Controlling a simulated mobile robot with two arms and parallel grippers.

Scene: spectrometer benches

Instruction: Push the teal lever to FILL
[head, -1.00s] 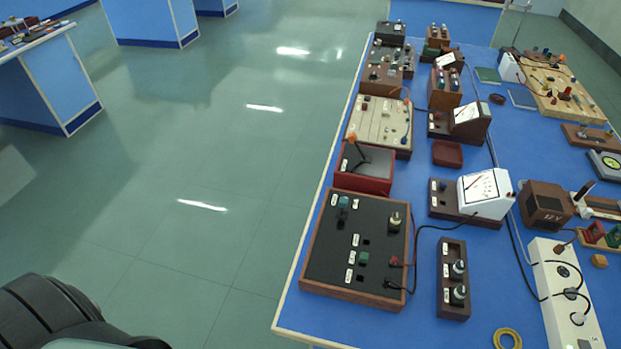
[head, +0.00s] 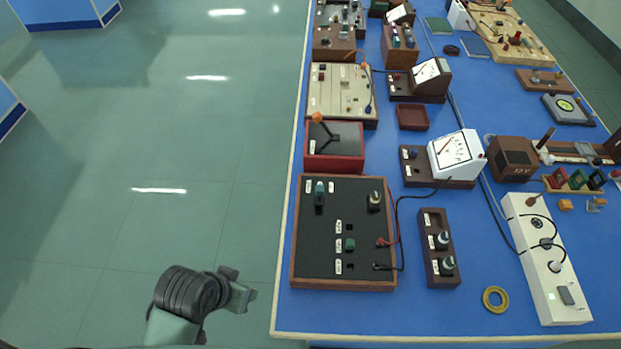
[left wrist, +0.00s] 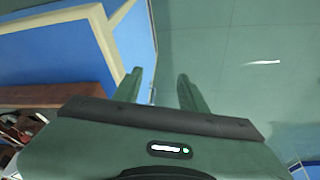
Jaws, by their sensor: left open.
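The teal lever (head: 319,190) stands at the upper left of a black panel (head: 320,258) in a wooden frame, with a small white label on each side; the label text is too small to read. A green switch (head: 350,244) sits lower on the same panel. My left gripper (head: 248,298) is off the table's left edge, over the floor, left of the panel and apart from it. In the left wrist view its two fingers (left wrist: 160,92) are spread with nothing between them. My right gripper is not in view.
A red-sided box with an orange-tipped lever (head: 318,118) stands just behind the panel. A brown two-knob block (head: 433,271) and a white power strip (head: 530,250) are to the right. A yellow ring (head: 495,300) lies near the front edge. Black and red cables cross the table.

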